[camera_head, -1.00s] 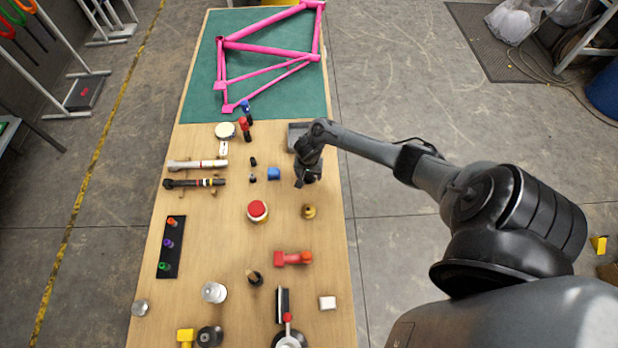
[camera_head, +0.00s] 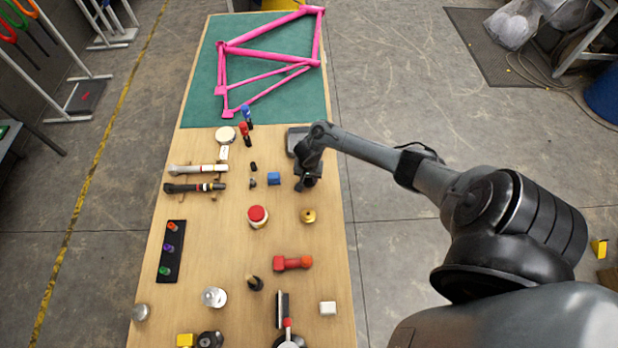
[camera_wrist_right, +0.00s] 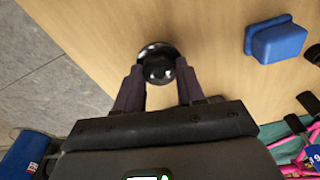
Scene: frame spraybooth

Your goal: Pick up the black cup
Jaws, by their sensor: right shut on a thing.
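The black cup (camera_wrist_right: 158,62) is a small, round, glossy dark thing between the fingertips of my right gripper (camera_wrist_right: 160,80) in the right wrist view. The fingers press on it from both sides, so the gripper is shut on it. In the head view my right gripper (camera_head: 304,180) is low over the right side of the wooden table, and the cup is hard to tell from the dark fingers. I cannot tell whether the cup still touches the table. My left gripper is not in view.
A blue block (camera_head: 274,179) stands just left of the gripper, and a brass piece (camera_head: 308,215) is nearer. A red-topped container (camera_head: 257,216) and red tool (camera_head: 292,263) are nearby. The table's right edge is close.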

